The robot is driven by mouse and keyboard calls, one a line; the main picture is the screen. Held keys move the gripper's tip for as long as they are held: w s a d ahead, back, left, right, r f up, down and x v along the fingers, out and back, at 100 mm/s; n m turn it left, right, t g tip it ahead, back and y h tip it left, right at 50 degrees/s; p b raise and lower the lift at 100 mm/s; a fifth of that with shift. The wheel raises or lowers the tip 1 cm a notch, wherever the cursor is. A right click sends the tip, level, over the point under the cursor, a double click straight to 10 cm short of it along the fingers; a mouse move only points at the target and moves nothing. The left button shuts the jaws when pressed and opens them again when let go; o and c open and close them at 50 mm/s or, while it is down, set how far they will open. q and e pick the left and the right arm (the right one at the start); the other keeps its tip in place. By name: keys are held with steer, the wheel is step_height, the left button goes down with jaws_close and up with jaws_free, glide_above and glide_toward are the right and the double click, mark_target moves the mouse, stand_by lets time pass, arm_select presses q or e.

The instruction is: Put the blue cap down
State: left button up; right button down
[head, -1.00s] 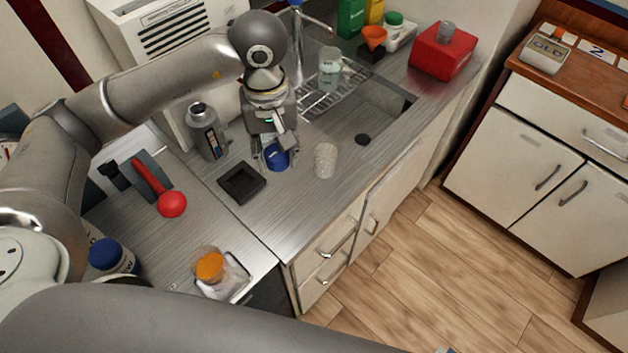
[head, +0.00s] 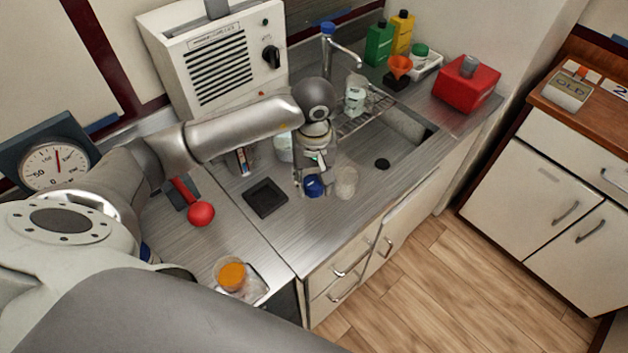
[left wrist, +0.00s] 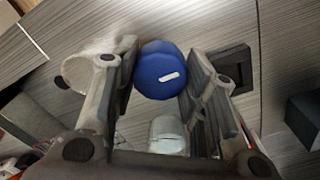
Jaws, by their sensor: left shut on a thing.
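The blue cap (head: 313,187) is in my left gripper (head: 313,178), low over the metal counter. In the left wrist view the blue cap (left wrist: 162,72), with a small white mark on it, sits between the two fingers of my left gripper (left wrist: 160,80). The gripper is shut on it. I cannot tell whether the cap touches the counter. My right gripper is not in view.
A clear glass (head: 346,182) stands close to the right of the cap. A dark square tray (head: 265,198) lies to the left. Behind are a white container (head: 283,149) and the sink (head: 400,152). Bare counter (head: 300,230) lies in front.

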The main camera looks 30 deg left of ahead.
mark_target(314, 179)
arm_select(q)
steer(key=w+f, duration=0.1)
steer(key=a+f, duration=0.1)
steer(key=w+f+p, duration=0.1)
steer(key=shift+w+a+f, duration=0.25)
steer(key=shift+w+f, duration=0.05)
steer(key=shift+w, duration=0.05)
step_height(314, 179, down, 2)
steer(key=shift+p, duration=0.9)
steer(key=shift+f, duration=0.55)
steer(key=shift+f, duration=0.1)
steer(key=shift+f, duration=0.15)
steer(key=o, duration=0.7)
